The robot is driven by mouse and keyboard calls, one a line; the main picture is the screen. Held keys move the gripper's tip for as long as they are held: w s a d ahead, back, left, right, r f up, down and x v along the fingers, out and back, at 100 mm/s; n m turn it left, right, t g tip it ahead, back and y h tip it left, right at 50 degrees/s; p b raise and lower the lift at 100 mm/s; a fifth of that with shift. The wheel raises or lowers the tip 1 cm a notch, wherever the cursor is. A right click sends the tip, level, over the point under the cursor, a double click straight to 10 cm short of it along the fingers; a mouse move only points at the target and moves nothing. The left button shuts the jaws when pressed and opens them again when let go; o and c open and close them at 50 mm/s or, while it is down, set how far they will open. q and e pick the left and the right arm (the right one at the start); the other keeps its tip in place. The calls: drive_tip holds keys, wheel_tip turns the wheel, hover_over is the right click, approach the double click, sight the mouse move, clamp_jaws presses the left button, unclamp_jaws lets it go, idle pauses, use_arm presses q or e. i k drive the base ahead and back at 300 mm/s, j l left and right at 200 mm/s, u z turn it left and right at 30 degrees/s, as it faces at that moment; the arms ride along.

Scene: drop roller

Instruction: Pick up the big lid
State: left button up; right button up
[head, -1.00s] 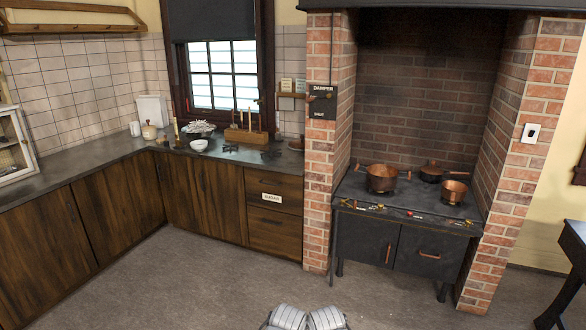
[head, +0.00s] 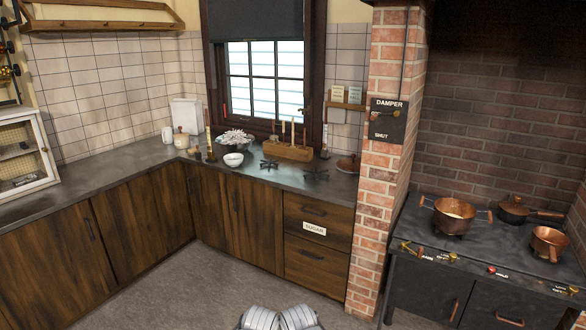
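On the stove stand a copper pot (head: 453,216), a smaller copper pan (head: 549,243) and a dark, low pan with a handle (head: 514,211); I cannot tell whether that one is covered by a lid. Neither of my grippers shows in the head view.
The counter (head: 120,172) runs along the left and back walls. It holds a white bowl (head: 233,159), a wooden rack (head: 287,150) and black trivets (head: 315,174). A brick pillar (head: 378,190) separates counter from stove (head: 420,225). The floor (head: 190,295) in front is clear.

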sight(353, 163)
drive_tip(key=i+z, duration=0.1)
drive_tip(key=i, duration=0.85)
drive_tip(key=i+j, duration=0.2)
drive_tip(key=i, duration=0.8)
drive_tip(key=i+j+z, duration=0.1)
drive_tip(key=i+z, duration=0.25)
drive_tip(key=i+j+z, duration=0.3)
drive_tip(key=i, duration=0.25)
drive_tip(key=i+j+z, duration=0.35)
drive_tip(key=i+l, duration=0.05)
drive_tip(key=i, duration=0.05)
